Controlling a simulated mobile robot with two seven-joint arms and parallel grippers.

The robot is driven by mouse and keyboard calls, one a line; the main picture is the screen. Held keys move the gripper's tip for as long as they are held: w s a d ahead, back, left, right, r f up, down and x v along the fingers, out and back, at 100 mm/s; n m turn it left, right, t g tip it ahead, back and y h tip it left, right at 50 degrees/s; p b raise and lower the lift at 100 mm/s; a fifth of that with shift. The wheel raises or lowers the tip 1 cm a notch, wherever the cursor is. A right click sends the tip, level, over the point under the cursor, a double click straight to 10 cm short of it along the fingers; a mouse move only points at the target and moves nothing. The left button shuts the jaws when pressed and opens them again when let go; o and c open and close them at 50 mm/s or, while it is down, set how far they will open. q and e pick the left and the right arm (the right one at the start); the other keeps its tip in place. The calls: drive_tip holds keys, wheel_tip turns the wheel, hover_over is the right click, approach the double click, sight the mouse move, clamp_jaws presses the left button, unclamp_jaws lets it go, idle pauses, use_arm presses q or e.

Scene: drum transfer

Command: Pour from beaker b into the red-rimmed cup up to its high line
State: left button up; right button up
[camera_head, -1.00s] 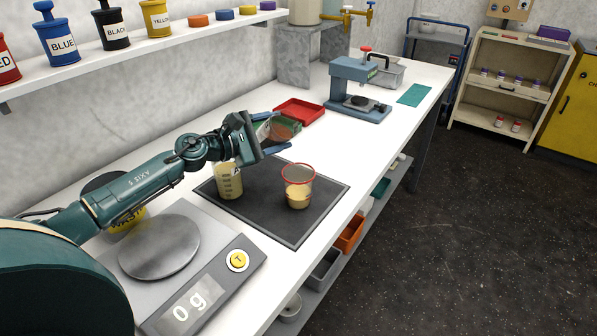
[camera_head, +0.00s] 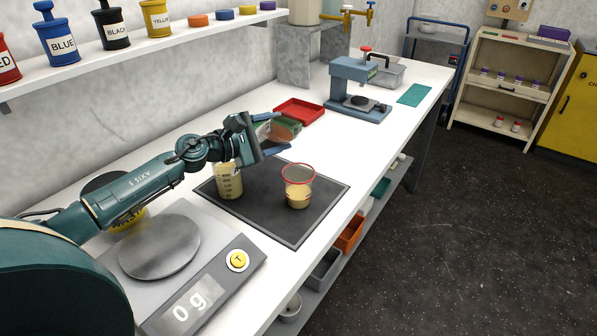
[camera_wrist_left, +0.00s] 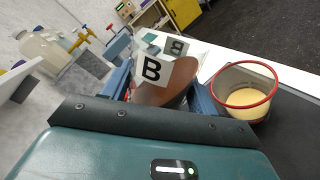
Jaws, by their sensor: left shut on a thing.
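My left gripper (camera_head: 268,134) is shut on beaker b (camera_head: 285,130), a clear beaker with brownish liquid. In the left wrist view, beaker b (camera_wrist_left: 162,92) shows its "B" label between the fingers, and its liquid surface lies slanted to the walls, so it is tilted. The red-rimmed cup (camera_head: 298,188) stands upright on the dark mat (camera_head: 265,215), holding tan liquid in its lower part. It also shows in the left wrist view (camera_wrist_left: 245,95), to the right of beaker b and apart from it. No stream is visible, and I cannot read the cup's lines. My right gripper is out of view.
Another beaker (camera_head: 229,182) with pale yellow liquid stands on the mat, under my left gripper. A scale (camera_head: 215,290) reading 0 g is at the near left. A red tray (camera_head: 300,112) and a blue-grey press (camera_head: 356,90) stand farther back. The bench's right edge is near the cup.

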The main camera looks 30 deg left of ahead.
use_arm(q)
drive_tip(key=shift+f+m+y, duration=0.15)
drive_tip(key=shift+f+m, duration=0.1)
drive_tip(key=shift+m, duration=0.4)
drive_tip(key=shift+f+m+y, duration=0.15)
drive_tip(key=shift+f+m, duration=0.1)
drive_tip(key=shift+m, duration=0.4)
idle(2.6)
